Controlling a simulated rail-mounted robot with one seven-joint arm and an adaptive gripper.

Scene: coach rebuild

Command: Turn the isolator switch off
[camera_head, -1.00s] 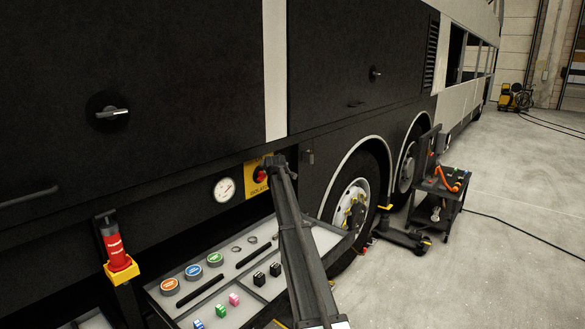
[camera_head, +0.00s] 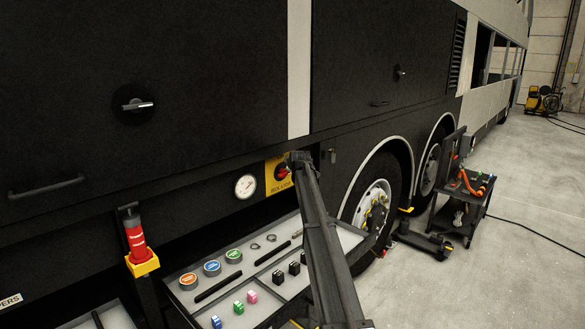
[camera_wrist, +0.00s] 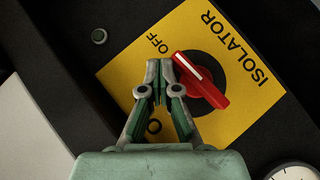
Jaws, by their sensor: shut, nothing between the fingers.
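The isolator switch is a red rotary knob (camera_wrist: 203,82) on a yellow plate (camera_wrist: 235,35) lettered ISOLATOR. The plate (camera_head: 270,187) and knob (camera_head: 282,173) also show low on the dark coach side in the head view. In the wrist view the knob's handle lies diagonally, its white line at the upper-left end, near the word OFF (camera_wrist: 157,43). My gripper (camera_wrist: 160,68) is shut and empty, its tips just left of that handle end. I cannot tell whether they touch it.
A round gauge (camera_head: 246,186) sits left of the plate. Below is a tray (camera_head: 190,306) with coloured buttons and small blocks. A red cylinder in a yellow holder (camera_head: 142,263) stands at left. A tool cart (camera_head: 462,205) stands right, on open floor.

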